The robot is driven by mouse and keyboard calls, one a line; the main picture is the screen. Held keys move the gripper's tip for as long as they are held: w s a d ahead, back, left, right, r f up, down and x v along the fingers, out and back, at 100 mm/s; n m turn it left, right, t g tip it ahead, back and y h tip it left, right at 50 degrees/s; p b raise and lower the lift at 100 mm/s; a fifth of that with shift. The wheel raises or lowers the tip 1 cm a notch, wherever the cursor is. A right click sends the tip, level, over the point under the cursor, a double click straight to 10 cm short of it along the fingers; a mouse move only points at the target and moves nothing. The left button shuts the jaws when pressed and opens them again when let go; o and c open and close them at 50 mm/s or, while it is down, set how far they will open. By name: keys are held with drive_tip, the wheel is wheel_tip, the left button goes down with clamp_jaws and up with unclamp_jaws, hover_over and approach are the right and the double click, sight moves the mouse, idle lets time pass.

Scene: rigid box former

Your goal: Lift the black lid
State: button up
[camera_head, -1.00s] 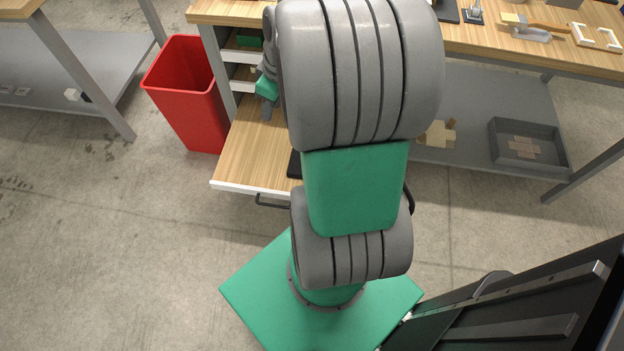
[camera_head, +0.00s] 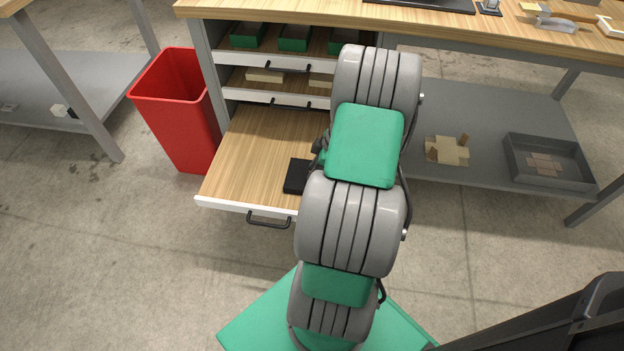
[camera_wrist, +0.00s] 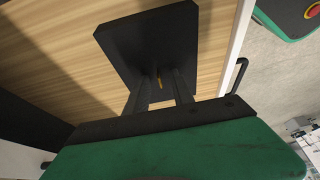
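The black lid (camera_head: 297,176) lies on the wooden floor of the open bottom drawer (camera_head: 245,160), partly hidden by my arm. In the wrist view the lid (camera_wrist: 150,40) is a flat dark plate above bare wood. My gripper (camera_wrist: 163,80) reaches to the lid, its two dark fingers spaced apart at their bases with a small light gap between them. The fingertips merge with the dark lid, so I cannot tell whether they grip a part of it. In the head view my arm hides most of the gripper.
Two drawers above are partly open, with green bins (camera_head: 294,38) and pale pieces (camera_head: 265,76). A red bin (camera_head: 180,110) stands left of the bench. The drawer's left side is clear.

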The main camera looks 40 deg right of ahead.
drive_tip(key=shift+c, duration=0.2)
drive_tip(key=shift+r, duration=0.1)
clamp_jaws()
idle(1.0)
